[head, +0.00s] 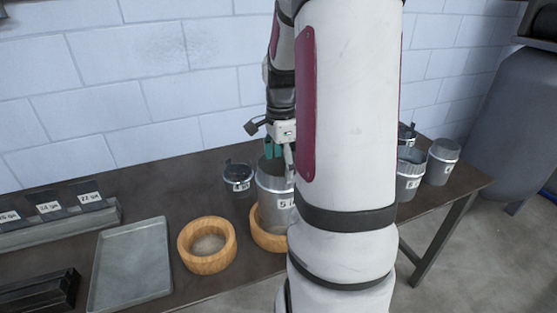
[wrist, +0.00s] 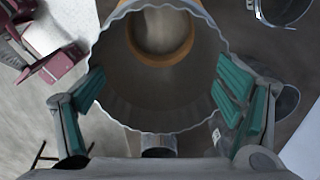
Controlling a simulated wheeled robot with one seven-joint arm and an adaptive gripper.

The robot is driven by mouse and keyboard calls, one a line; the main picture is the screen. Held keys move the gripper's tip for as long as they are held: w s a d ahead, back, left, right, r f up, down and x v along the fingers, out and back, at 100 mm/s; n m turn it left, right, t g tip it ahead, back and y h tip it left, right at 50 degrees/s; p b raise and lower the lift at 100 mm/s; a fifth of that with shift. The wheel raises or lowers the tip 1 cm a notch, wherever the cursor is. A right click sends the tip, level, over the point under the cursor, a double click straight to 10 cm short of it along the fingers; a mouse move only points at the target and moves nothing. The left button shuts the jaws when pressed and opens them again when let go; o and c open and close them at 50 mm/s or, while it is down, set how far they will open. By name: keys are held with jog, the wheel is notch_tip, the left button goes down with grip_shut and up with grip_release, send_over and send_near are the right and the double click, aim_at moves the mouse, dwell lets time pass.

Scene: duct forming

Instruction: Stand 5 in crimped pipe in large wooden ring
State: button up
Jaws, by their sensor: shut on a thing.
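The 5 in crimped pipe (head: 272,203) is a grey metal tube with a wavy upper rim, held upright. My gripper (head: 273,150) is shut on its upper part; in the wrist view, teal pads press on both sides of the pipe (wrist: 160,112). A wooden ring (head: 257,237) is at the pipe's lower end, partly hidden by my arm. Part of this ring (wrist: 165,59) also shows through the pipe's bore. I cannot tell whether the pipe's bottom rests inside it or hangs just above. A second wooden ring (head: 186,252) lies empty to the left.
A small dark can (head: 237,180) stands behind and left of the pipe. Several metal pipes, including one at the far right (head: 442,163), stand beyond my arm. A block wall backs the table.

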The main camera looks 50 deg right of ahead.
jog(key=shift+f+b, duration=1.6)
jog(key=shift+f, duration=1.65)
jog(key=shift+f+b, duration=0.3)
jog(key=shift+f, duration=0.3)
jog(key=o, duration=1.7)
jog(key=shift+c, duration=0.2)
jog(key=shift+r, duration=0.1)
notch_tip(320, 180, up, 12)
